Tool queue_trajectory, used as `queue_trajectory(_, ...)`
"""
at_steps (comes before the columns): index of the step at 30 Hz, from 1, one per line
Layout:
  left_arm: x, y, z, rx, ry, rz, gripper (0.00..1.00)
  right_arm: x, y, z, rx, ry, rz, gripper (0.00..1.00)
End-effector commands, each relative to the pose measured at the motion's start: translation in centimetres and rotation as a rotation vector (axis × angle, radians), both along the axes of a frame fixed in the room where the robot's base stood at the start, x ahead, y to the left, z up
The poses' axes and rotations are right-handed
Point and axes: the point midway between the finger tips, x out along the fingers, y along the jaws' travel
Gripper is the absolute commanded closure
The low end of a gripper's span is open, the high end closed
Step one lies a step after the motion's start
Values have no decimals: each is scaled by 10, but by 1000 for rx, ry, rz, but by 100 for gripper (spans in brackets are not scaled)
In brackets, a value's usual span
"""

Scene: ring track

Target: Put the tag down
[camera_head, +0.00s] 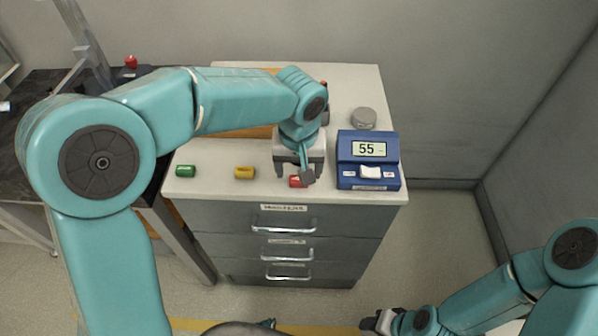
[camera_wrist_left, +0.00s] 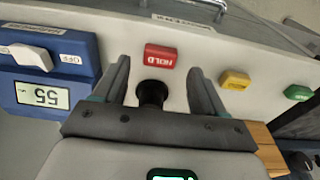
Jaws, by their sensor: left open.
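A red tag marked HOLD (camera_head: 296,182) lies on the white cabinet top near its front edge. It also shows in the left wrist view (camera_wrist_left: 160,56), lying between the lines of the two fingers. My left gripper (camera_head: 294,172) is over the cabinet top, open, with its fingertips close to the red tag. The fingers stand apart from the tag on both sides in the left wrist view (camera_wrist_left: 158,72). My right gripper (camera_head: 378,321) is low at the bottom of the head view, away from the cabinet; its jaws are too small to read.
A yellow tag (camera_head: 244,173) and a green tag (camera_head: 186,171) lie to the left. A blue device reading 55 (camera_head: 368,180) stands to the right, with a grey round object (camera_head: 363,118) behind it. A black round knob (camera_wrist_left: 152,92) shows between my left fingers.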

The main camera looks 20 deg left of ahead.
Motion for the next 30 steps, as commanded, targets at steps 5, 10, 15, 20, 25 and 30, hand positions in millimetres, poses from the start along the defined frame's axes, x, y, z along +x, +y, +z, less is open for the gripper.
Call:
queue_trajectory(5, -4, -2, 46, -1, -6, 0, 29, 0, 0, 5, 0, 0, 0, 52)
queue_trajectory(10, -8, -3, 75, 0, -3, 0, 29, 0, 0, 8, 0, 0, 0, 52)
queue_trajectory(15, -10, -3, 88, 0, 0, 0, 29, 0, 0, 9, 0, 0, 0, 52)
queue_trajectory(20, -10, -3, 89, 0, 0, 0, 29, 0, 0, 9, 0, 0, 0, 52)
queue_trajectory(25, -10, -3, 89, 0, 0, 0, 29, 0, 0, 9, 0, 0, 0, 52)
queue_trajectory(30, -10, -3, 88, 0, 0, 0, 29, 0, 0, 9, 0, 0, 0, 52)
